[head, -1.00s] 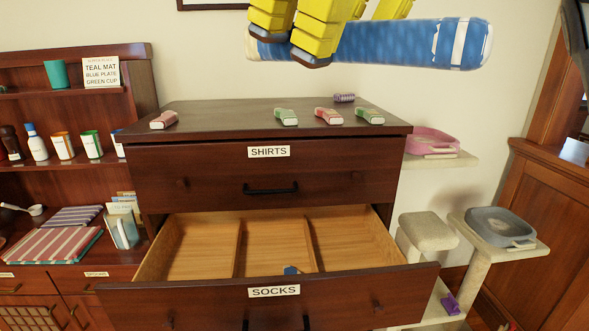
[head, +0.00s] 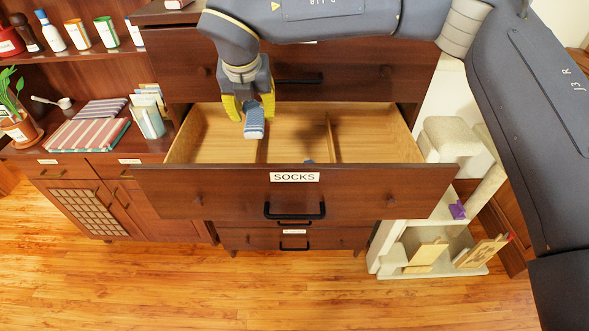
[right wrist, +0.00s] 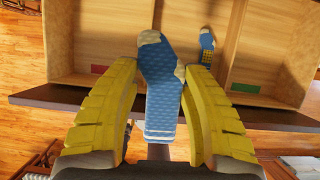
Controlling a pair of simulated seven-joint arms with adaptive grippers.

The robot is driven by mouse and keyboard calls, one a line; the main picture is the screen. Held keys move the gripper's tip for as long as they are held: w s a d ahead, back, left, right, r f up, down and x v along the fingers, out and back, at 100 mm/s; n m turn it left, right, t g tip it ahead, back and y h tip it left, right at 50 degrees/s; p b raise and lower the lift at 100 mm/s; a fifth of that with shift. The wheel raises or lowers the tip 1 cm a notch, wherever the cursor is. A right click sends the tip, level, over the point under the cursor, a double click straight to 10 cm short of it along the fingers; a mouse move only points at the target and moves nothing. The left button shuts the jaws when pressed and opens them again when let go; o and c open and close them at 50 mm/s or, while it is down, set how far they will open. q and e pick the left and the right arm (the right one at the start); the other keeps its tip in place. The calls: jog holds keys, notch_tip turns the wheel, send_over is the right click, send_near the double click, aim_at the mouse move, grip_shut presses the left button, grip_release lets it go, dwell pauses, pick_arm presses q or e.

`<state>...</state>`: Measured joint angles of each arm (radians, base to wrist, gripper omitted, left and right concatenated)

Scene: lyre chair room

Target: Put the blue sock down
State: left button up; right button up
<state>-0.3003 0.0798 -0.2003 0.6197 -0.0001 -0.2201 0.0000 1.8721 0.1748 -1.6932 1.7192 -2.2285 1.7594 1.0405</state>
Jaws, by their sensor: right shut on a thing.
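My right gripper (head: 249,106) is shut on the blue sock (head: 254,122) above the open drawer marked SOCKS (head: 345,178). In the right wrist view the blue sock (right wrist: 160,88) lies between the yellow fingers (right wrist: 150,110), with pale toe and heel and a white-striped cuff. It is over the area of the divider (head: 263,150) between the left and middle compartments; I cannot tell its exact height. Another blue sock with a yellow patch (right wrist: 207,45) lies in the middle compartment; only a bit of it (head: 309,161) shows in the head view. My left gripper is not in view.
A second divider (head: 332,138) splits off the right compartment. Inside the drawer front are a red tag (right wrist: 99,69) and a green tag (right wrist: 245,87).

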jog(key=s+d+x, duration=0.1)
jog(key=x, duration=0.6)
jog(key=s+d+f+x, duration=0.1)
jog(key=x, duration=0.6)
jog(key=s+d+x, duration=0.1)
jog(key=x, duration=0.7)
jog(key=shift+s+d+f, duration=0.1)
jog(key=shift+d+f, duration=0.1)
jog(key=shift+d, duration=0.2)
jog(key=shift+f, duration=0.15)
jog(key=shift+w+d, duration=0.15)
jog(key=shift+w, duration=1.8)
jog(key=shift+w+f, duration=0.1)
jog(key=shift+f, duration=0.45)
jog(key=shift+f, duration=0.6)
jog(key=o, duration=1)
jog(key=shift+r, duration=0.1)
